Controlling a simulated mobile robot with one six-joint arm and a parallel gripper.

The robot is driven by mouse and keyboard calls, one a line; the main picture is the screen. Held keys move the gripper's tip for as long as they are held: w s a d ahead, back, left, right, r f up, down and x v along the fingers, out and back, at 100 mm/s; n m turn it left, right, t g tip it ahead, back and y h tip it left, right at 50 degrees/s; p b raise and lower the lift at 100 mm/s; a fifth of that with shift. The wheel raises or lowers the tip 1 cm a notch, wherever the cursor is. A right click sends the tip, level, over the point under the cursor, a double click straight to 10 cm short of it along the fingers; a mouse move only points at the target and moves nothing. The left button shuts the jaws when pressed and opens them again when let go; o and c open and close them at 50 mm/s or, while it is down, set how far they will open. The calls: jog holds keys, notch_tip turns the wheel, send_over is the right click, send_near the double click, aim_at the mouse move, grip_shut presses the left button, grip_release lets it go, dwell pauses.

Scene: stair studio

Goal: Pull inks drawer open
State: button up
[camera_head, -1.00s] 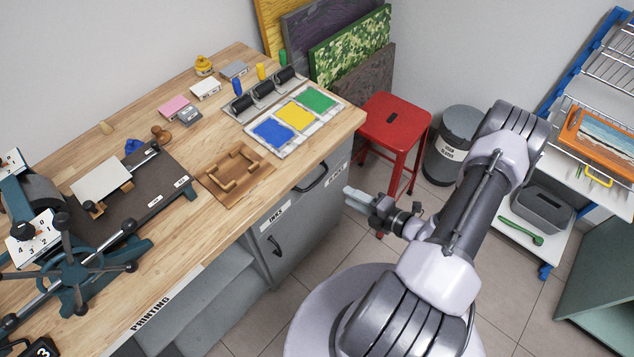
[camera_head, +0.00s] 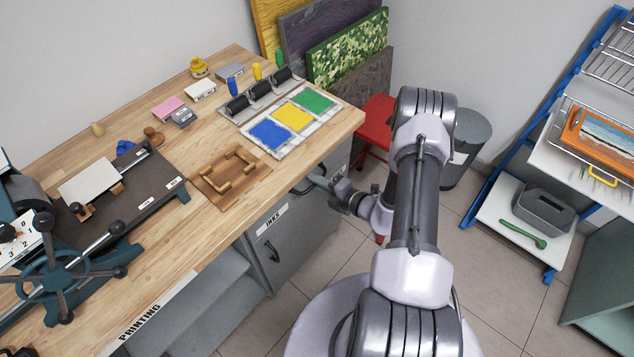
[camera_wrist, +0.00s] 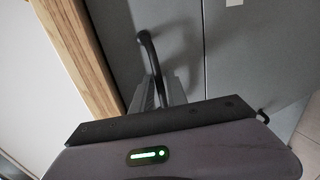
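The grey drawer front labelled INKS (camera_head: 272,220) sits under the right end of the wooden worktop and looks closed. Its dark bar handle (camera_wrist: 146,48) shows in the wrist view, and part of it shows in the head view (camera_head: 298,189). My gripper (camera_head: 318,181) is at this handle, just below the worktop edge. In the wrist view my gripper (camera_wrist: 162,90) has its ribbed fingers on either side of the lower part of the handle. I cannot tell whether they press on it. My arm hides part of the drawer front's right side.
The worktop edge (camera_wrist: 75,50) runs close beside my gripper. Below the drawer is a cupboard door with its own handle (camera_head: 273,250). A red stool (camera_head: 374,112) and a grey bin (camera_head: 470,140) stand behind my arm. Tiled floor (camera_head: 335,262) is clear before the cabinet.

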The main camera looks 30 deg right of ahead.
grip_shut()
jog(key=shift+s, duration=0.1)
dwell(1.2)
